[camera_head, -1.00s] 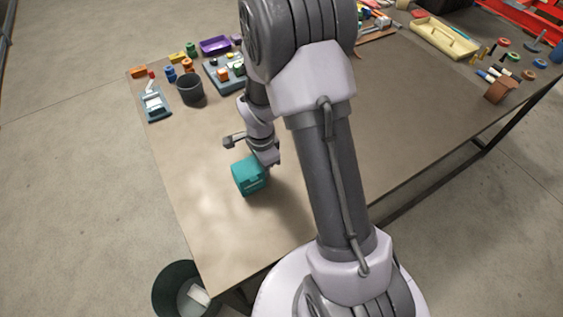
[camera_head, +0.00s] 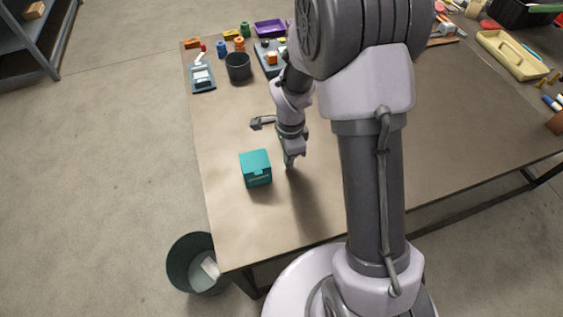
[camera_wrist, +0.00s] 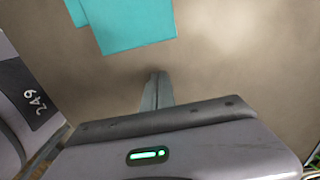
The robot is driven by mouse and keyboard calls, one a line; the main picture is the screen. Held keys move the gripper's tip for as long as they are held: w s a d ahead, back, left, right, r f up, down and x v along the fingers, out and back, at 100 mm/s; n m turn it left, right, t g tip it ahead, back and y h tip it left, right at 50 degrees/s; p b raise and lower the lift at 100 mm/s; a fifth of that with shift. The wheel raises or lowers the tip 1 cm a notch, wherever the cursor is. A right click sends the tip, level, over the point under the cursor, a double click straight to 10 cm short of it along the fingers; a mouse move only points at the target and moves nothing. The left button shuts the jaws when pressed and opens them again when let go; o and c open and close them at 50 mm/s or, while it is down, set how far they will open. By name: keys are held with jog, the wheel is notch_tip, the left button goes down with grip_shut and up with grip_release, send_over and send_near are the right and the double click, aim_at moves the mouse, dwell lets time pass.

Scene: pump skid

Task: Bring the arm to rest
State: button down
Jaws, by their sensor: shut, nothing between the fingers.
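My arm reaches over the brown table (camera_head: 310,210) from its front edge. My gripper (camera_head: 289,165) points down over the table, just right of a teal box (camera_head: 256,168), with a small gap between them in the head view. In the wrist view the fingers (camera_wrist: 156,85) are together with nothing between them. The teal box also shows at the top of the wrist view (camera_wrist: 135,22), apart from the fingers. How high the fingertips are above the table is hard to tell.
A dark cup (camera_head: 238,68), a blue-grey device (camera_head: 202,76) and a purple tray (camera_head: 270,29) stand toward the back left. A cream tray (camera_head: 512,56) lies at the back right. A bin (camera_head: 192,268) stands on the floor by the front left corner. The middle of the table is clear.

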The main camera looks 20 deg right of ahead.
jog(key=s+a+r+n+t+p, duration=0.1)
jog(key=s+r+n, duration=0.1)
jog(key=r, duration=0.8)
jog(key=s+a+r+n+t+p, duration=0.1)
jog(key=s+r+n, duration=0.1)
jog(key=r, duration=0.8)
jog(key=s+a+r+n+t+y, duration=0.1)
jog(key=s+r+n+t, duration=0.1)
jog(key=s+r+n, duration=0.2)
jog(key=s+a+r+n+t+y, duration=0.1)
jog(key=s+r+n, duration=0.4)
jog(key=s, duration=0.5)
jog(key=shift+a+t, duration=0.4)
jog(key=shift+a, duration=0.2)
jog(key=shift+r, duration=0.1)
